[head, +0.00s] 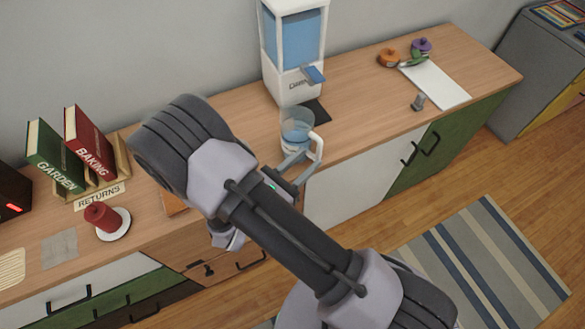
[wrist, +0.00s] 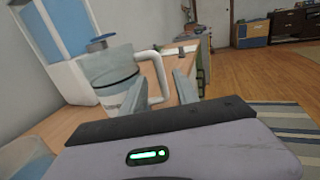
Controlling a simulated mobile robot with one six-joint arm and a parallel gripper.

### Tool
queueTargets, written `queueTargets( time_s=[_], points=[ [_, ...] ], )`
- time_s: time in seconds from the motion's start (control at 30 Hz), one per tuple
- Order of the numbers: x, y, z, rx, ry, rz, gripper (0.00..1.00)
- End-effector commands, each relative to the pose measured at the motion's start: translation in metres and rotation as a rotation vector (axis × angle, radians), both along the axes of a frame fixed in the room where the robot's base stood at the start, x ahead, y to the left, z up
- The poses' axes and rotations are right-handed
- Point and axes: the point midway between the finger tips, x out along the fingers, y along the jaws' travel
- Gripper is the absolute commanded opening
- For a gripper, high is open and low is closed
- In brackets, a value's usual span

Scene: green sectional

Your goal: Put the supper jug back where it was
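The jug (head: 296,124) is clear with bluish contents and a white handle (head: 318,147). It appears upright on the wooden counter, in front of the water dispenser (head: 292,50). In the wrist view the jug (wrist: 108,72) is left of centre, its handle reaching right. My gripper (head: 300,168) is at the handle side of the jug, near the counter's front edge. In the wrist view its two fingers (wrist: 162,90) stand apart with part of the handle showing between them. Whether either finger touches the handle is unclear.
A dark mat (head: 316,110) lies before the dispenser. Left are books (head: 85,140), a RETURNS sign (head: 100,196) and a red object on a white plate (head: 121,222). Right are a white board (head: 440,86) and small coloured pots (head: 389,57). Counter between dispenser and board is mostly clear.

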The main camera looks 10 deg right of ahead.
Motion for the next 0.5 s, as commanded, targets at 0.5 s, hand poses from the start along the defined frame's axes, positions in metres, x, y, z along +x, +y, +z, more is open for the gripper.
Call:
queueTargets(
  time_s=[0.5],
  points=[
    [-0.051,0.009,0.047,0.220,-0.077,-0.291,0.36]
  ],
)
